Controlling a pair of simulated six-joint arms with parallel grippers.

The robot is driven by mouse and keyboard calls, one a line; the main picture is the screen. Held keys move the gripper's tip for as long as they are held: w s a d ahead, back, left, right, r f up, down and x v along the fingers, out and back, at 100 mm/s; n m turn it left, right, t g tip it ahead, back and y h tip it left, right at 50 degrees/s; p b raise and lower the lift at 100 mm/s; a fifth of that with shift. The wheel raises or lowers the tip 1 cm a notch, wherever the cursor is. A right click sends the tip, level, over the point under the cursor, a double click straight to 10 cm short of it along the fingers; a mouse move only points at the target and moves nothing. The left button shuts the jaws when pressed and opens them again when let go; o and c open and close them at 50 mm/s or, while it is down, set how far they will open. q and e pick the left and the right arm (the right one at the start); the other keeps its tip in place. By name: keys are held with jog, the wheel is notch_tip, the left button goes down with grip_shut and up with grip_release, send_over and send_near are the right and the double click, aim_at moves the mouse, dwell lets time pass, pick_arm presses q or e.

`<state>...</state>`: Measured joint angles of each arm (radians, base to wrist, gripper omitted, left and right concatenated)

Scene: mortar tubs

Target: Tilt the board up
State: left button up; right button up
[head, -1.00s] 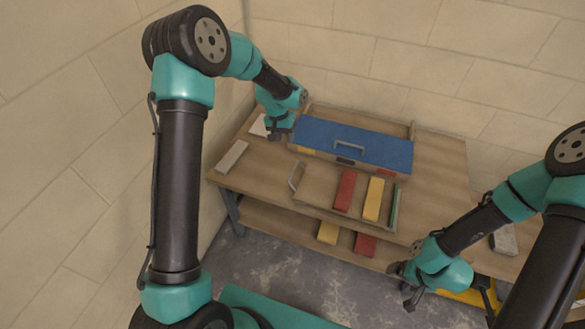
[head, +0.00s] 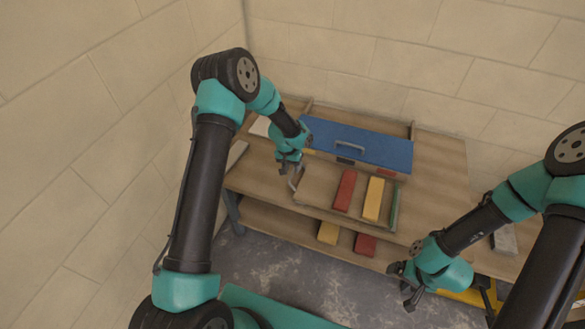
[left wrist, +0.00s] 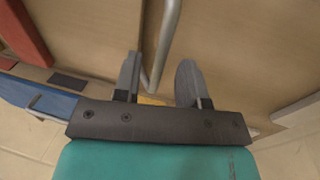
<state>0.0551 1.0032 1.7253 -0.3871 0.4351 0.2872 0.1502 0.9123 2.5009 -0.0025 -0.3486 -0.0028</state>
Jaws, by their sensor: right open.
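The board (head: 322,178) is a light wooden panel lying flat on the workbench, with a grey bar handle (head: 298,178) at its left end. Red (head: 345,190), yellow (head: 374,198) and green (head: 394,208) blocks lie on or beside it; I cannot tell exactly which rest on it. My left gripper (head: 291,166) is at the handle. In the left wrist view, the handle (left wrist: 167,40) runs between the two open fingers (left wrist: 158,80), with gaps on both sides. My right gripper (head: 408,288) is open and empty, low in front of the bench at the right.
A box with a blue lid (head: 358,143) and grey handle stands behind the board. A yellow block (head: 328,232) and a red block (head: 366,244) lie on the lower shelf. A grey block (head: 504,238) is at the right.

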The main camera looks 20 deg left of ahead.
pick_arm(q)
jog(key=shift+f, duration=0.45)
grip_shut()
dwell(0.3)
